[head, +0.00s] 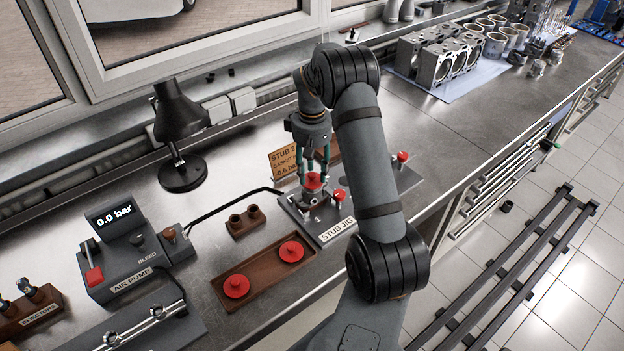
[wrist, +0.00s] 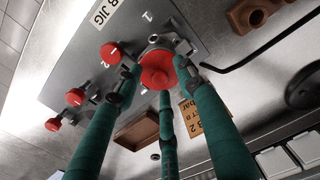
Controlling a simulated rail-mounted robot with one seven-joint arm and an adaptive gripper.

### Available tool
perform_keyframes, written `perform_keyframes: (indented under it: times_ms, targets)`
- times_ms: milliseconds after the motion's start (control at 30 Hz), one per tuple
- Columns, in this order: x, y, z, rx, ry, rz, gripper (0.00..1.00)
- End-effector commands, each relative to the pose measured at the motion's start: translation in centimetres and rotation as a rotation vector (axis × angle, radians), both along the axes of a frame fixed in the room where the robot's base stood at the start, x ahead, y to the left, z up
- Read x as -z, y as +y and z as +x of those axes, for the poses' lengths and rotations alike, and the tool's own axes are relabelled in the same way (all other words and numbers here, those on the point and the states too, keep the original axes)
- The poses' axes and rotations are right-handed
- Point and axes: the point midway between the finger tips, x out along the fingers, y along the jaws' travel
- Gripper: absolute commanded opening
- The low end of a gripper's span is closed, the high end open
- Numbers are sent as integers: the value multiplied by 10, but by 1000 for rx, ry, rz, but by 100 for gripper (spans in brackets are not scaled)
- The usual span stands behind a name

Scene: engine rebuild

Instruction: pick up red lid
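A red lid (head: 313,181) with a knob sits on a metal stub on the stub jig (head: 345,240). In the wrist view, this lid (wrist: 157,72) is between my fingertips. My gripper (head: 314,172) points down over it, its green fingers spread around the lid. The fingers look slightly apart from the lid in the wrist view (wrist: 160,80), though contact at the far finger is unclear. Two more red lids, one at right (head: 291,251) and one at left (head: 236,286), lie in a brown wooden tray (head: 264,271) in front of the jig.
Red knobs, such as one beside my gripper (head: 339,195) and one farther right (head: 403,157), stand on the jig. An orange sign (head: 284,164) stands behind. The air pump (head: 135,265) reads 0.0 bar; its black hose runs to the jig. A lamp (head: 182,172) stands behind left.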

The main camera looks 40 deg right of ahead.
Motion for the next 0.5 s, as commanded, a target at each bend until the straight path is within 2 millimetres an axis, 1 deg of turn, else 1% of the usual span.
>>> perform_keyframes:
  times_ms: [67, 500]
  targets:
    - [0, 0, 0, 0, 0, 0, 35]
    - [0, 0, 0, -1, 0, 0, 9]
